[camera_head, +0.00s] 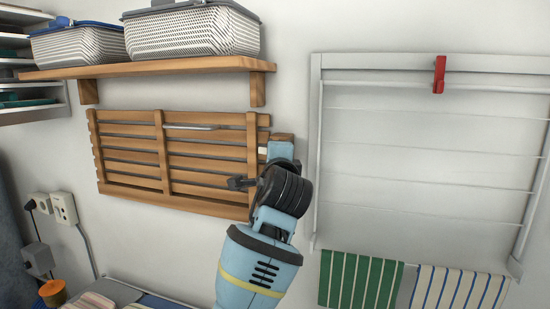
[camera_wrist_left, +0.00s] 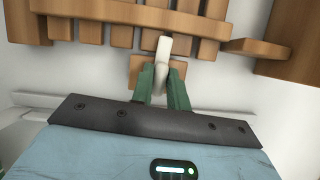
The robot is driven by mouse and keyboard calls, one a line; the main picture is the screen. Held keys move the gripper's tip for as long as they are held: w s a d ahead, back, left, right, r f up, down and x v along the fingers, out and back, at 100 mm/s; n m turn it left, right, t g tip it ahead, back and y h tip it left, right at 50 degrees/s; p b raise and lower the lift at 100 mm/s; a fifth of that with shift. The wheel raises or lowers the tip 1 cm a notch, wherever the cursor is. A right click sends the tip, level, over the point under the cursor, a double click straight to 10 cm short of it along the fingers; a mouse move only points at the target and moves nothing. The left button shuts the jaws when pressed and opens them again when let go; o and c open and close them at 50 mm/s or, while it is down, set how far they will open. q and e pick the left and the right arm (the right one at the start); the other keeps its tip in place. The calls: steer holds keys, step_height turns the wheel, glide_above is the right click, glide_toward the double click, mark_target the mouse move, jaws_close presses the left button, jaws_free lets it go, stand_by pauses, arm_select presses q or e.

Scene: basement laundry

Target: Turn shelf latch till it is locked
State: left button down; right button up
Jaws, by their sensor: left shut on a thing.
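The folded slatted wooden shelf (camera_head: 165,160) lies flat against the wall below a fixed shelf; its slats fill the top of the left wrist view (camera_wrist_left: 122,36). The small cream latch (camera_wrist_left: 163,52) sits by a wooden block (camera_wrist_left: 140,68) at the shelf's right edge in the head view. Its free end points toward the slats and seems to overlap their edge. My left gripper (camera_wrist_left: 165,76) has its green fingers closed on the latch. In the head view, my left wrist hides most of it; only a pale bit of the latch (camera_head: 262,150) shows. My right gripper is out of view.
Above, a wooden wall shelf (camera_head: 160,68) holds white baskets (camera_head: 190,32). To the right hangs a white drying rack (camera_head: 315,150) with a red clip (camera_head: 439,75) and striped towels (camera_head: 360,282). Sockets (camera_head: 63,208) are at lower left. Bare wall lies between shelf and rack.

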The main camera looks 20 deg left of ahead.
arm_select(q)
steer(key=shift+n, duration=0.4)
stand_by(0.3)
steer(key=c, duration=1.4)
jaws_free()
steer(key=v, duration=0.7)
steer(key=shift+s+d, duration=0.2)
steer(key=shift+s, duration=0.15)
steer(key=shift+r, duration=0.1)
